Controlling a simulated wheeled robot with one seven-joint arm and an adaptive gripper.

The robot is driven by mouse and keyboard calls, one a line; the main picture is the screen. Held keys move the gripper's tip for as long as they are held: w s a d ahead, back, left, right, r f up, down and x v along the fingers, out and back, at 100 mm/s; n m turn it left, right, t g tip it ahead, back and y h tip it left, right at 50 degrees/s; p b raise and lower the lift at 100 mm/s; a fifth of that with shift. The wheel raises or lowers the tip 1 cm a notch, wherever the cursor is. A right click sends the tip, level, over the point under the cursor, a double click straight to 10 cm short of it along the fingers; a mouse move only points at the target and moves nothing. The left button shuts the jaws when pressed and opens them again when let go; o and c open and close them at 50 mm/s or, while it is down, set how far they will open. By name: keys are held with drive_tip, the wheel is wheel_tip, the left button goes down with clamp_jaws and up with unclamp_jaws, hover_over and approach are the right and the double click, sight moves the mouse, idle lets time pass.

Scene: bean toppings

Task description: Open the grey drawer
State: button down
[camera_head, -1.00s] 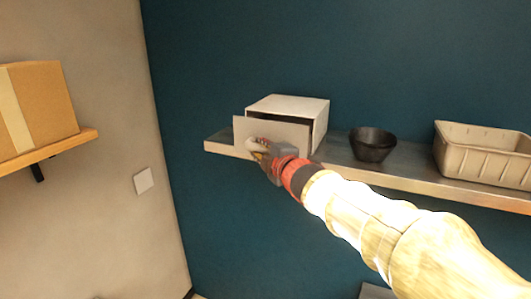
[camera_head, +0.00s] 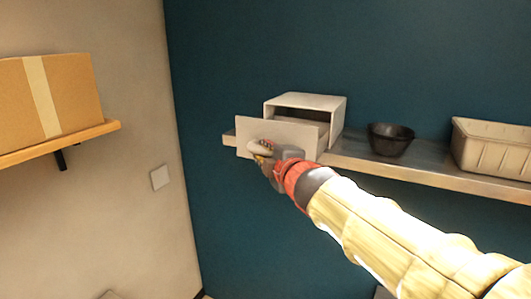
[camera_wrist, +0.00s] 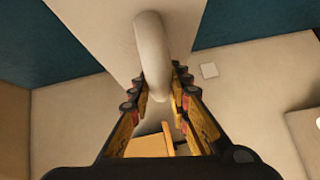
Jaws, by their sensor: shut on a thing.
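The grey drawer (camera_head: 283,129) is a pale box front that stands well out from its housing (camera_head: 322,103) on the shelf. A gap and the inside of the drawer show behind the front. My gripper (camera_head: 265,153) is at the drawer front and shut on its rounded handle. In the wrist view, my gripper (camera_wrist: 160,100) has its two fingers on either side of the pale curved handle (camera_wrist: 152,45). The fingers hide part of the handle in the head view.
A black bowl (camera_head: 390,139) and a beige ribbed bin (camera_head: 492,150) stand on the metal shelf (camera_head: 430,176) to the right of the drawer. A cardboard box (camera_head: 45,98) sits on a wooden shelf (camera_head: 60,141) at the left. The space before the shelf is free.

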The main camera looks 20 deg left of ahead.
drive_tip(key=c, duration=1.7)
unclamp_jaws()
drive_tip(key=shift+o, duration=0.2)
drive_tip(key=v, duration=1.2)
drive_tip(key=shift+w, duration=0.1)
